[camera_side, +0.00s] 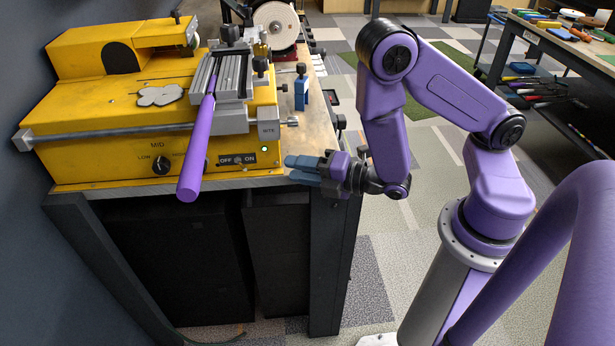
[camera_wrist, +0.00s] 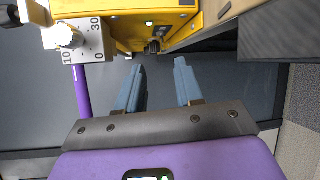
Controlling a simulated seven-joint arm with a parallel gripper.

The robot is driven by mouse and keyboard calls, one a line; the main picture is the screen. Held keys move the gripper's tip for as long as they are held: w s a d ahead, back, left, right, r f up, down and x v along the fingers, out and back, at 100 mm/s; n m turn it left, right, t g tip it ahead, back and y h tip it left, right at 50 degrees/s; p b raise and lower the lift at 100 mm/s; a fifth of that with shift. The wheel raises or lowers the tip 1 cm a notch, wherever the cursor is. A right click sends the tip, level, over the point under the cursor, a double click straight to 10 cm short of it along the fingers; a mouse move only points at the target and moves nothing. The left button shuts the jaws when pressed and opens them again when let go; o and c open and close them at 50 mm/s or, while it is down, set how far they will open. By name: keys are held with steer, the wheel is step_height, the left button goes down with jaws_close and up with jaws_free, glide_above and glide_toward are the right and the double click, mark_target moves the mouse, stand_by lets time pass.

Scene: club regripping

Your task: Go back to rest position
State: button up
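My gripper (camera_side: 291,168) is at the front right corner of the workbench, with its blue-grey fingers pointing left toward the yellow machine. In the wrist view my gripper (camera_wrist: 160,67) is open, with a clear gap and nothing between the fingers. A purple club grip (camera_side: 198,145) sticks out toward the front and down from the grey clamp (camera_side: 223,80) on the machine. My fingers are apart from it, to its right. It also shows in the wrist view (camera_wrist: 82,92), left of my fingers.
The yellow machine (camera_side: 85,130) has an OFF/ON switch panel and a lit green light on its front. A blue block (camera_side: 301,93) and a grinding wheel (camera_side: 276,25) stand at the back right of the bench. A tool cart (camera_side: 562,45) is far right. Open floor lies behind my arm.

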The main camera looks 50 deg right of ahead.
steer(key=d+r+m+g+h, duration=0.2)
steer(key=d+r+m+h, duration=0.55)
steer(key=d+h, duration=0.45)
steer(key=s+m+g, duration=0.4)
steer(key=s+g, duration=0.6)
steer(key=s, duration=0.2)
steer(key=s+a+r+g+y, duration=0.1)
steer(key=s+a+g+y, duration=0.2)
steer(key=s+a+y, duration=0.4)
steer(key=shift+s+a+r+y, duration=0.2)
steer(key=shift+s+a+y, duration=0.1)
steer(key=shift+a, duration=0.7)
